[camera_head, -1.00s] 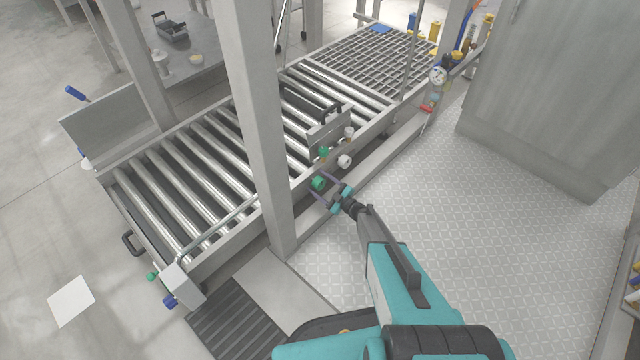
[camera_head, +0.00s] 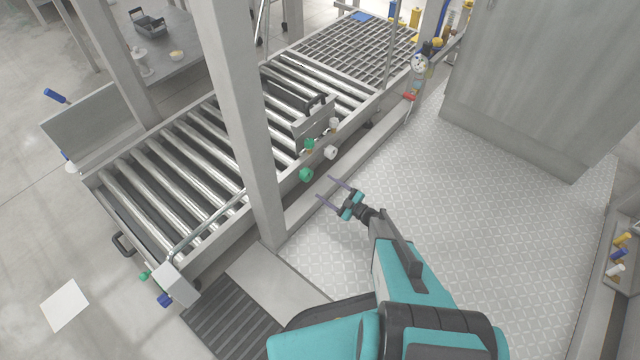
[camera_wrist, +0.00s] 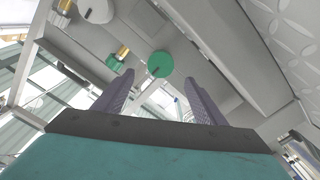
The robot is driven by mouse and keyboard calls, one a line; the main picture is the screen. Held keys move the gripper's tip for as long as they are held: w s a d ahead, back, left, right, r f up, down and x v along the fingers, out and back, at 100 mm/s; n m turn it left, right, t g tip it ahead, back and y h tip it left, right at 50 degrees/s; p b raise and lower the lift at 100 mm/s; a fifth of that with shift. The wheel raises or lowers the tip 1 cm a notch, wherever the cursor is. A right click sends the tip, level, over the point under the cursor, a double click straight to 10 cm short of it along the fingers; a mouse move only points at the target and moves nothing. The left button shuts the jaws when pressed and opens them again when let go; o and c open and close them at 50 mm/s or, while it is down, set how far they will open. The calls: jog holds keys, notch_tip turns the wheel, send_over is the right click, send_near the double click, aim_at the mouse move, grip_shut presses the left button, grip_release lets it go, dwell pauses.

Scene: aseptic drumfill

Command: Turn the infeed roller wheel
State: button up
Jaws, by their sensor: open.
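The roller conveyor (camera_head: 200,152) runs diagonally across the head view. On its near side frame sit green and white round knobs; I cannot tell which of them is the infeed roller wheel. The lower green knob (camera_head: 306,174) also shows in the wrist view (camera_wrist: 160,64), ahead of my fingers, with a dark mark on its face. A white knob (camera_head: 331,152) is to its right and shows at the wrist view's top (camera_wrist: 97,10). My gripper (camera_head: 333,189) is open and empty, over the floor just off the conveyor side and apart from the green knob.
A grey post (camera_head: 243,120) stands left of my gripper, in front of the conveyor. A box with green and blue knobs (camera_head: 176,284) is at the near corner. A steel cabinet (camera_head: 545,85) stands at right. The patterned floor (camera_head: 480,220) between is clear.

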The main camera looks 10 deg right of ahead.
jog(key=shift+v, duration=1)
jog(key=a+r+m+h+p, duration=0.2)
jog(key=a+r+p, duration=0.45)
jog(key=r, duration=0.35)
jog(key=a+r+m+h+p, duration=0.1)
jog(key=a+r+h+p, duration=0.1)
jog(key=a+r+p, duration=0.5)
jog(key=s+d+r+m+g+h+p, duration=0.1)
jog(key=s+d+m+g+h+p, duration=0.3)
jog(key=s, duration=0.5)
jog(key=s+d+r+m+g+h+p, duration=0.15)
jog(key=s+d+m+g+h, duration=0.3)
jog(key=s, duration=0.45)
jog(key=s+a+r+m+g+y, duration=0.1)
jog(key=s+g, duration=0.4)
jog(key=s, duration=0.8)
jog(key=s+a+r+m+g+y, duration=0.1)
jog(key=s+g, duration=0.5)
jog(key=s, duration=0.7)
jog(key=shift+a+r+p, duration=0.45)
jog(key=shift+r, duration=0.4)
